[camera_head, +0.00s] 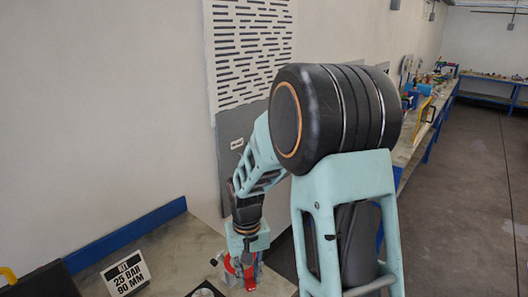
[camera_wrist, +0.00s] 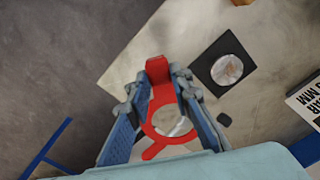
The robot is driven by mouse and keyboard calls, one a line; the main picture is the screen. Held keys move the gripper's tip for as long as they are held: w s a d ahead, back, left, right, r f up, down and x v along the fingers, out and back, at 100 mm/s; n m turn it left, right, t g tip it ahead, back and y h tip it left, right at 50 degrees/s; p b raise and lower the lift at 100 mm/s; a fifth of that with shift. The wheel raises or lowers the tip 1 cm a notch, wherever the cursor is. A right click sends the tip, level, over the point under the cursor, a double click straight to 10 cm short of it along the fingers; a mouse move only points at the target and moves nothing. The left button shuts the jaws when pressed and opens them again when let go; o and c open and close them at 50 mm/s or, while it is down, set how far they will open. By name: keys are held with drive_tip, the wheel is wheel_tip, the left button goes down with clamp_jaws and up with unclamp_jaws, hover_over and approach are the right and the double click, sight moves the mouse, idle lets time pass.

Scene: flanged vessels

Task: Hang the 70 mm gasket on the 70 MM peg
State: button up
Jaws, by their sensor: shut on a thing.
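My gripper (camera_wrist: 160,80) points down over the table, its two blue fingers closed on a red block-like tab. The tab joins a flat red ring with a short handle, which I take to be the gasket (camera_wrist: 149,128); its size cannot be read. The ring hangs between the fingers in the wrist view. In the head view my gripper (camera_head: 246,262) is low over the table's right part, and red of the gasket (camera_head: 232,266) shows beside it. I cannot make out the 70 MM peg in either view.
A sign (camera_head: 126,274) reading "KIT 25 BAR 90 MM" stands on the table (camera_head: 172,248). A black square plate with a pale disc (camera_wrist: 228,69) lies near my gripper. A grey panel (camera_head: 232,150) with a small unreadable label is on the wall.

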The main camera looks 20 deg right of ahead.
drive_tip(key=shift+s, duration=0.35)
drive_tip(key=shift+r, duration=0.1)
drive_tip(key=r, duration=0.4)
drive_tip(key=shift+w+r, duration=0.3)
drive_tip(key=shift+r, duration=0.45)
drive_tip(key=shift+d, duration=0.1)
